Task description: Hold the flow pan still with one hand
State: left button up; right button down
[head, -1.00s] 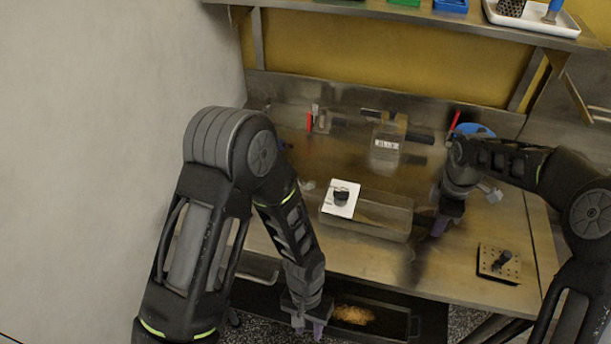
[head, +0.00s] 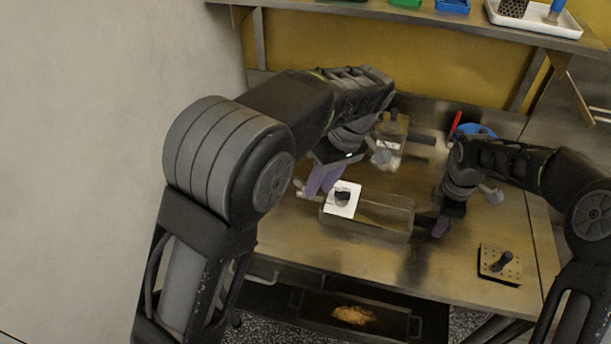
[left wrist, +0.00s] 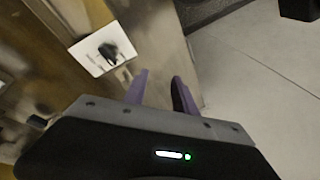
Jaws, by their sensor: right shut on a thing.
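The flow pan (head: 382,226) is a see-through rectangular pan on the metal bench. A white plate with a black knob (head: 343,199) lies over its left end; this plate also shows in the left wrist view (left wrist: 90,60). My right gripper (head: 439,228) is at the pan's right end, shut on it; its fingertips are partly hidden. My left gripper (head: 316,186) has purple fingers, is just left of the white plate and holds nothing. In the left wrist view its fingers (left wrist: 158,82) stand apart with an empty gap.
A clear labelled container (head: 390,140) stands behind the pan. A perforated tan block with a dark knob (head: 500,264) lies at the front right. A blue round item (head: 474,131) is at the back right. A dark tray with orange bits (head: 353,315) sits below the bench.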

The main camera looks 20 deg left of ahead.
aim_at(305, 180)
pick_arm(q)
jog(key=w+a+r+n+t+h, duration=0.1)
jog(key=w+a+r+n+h, duration=0.2)
jog(key=w+n, duration=0.4)
jog(key=w+a+r, duration=0.1)
jog(key=a, duration=0.1)
jog(key=shift+a+r, duration=0.15)
jog(key=shift+a, duration=0.2)
notch_tip(305, 180, down, 12)
jog(key=shift+f, duration=0.1)
grip_shut()
dwell(0.5)
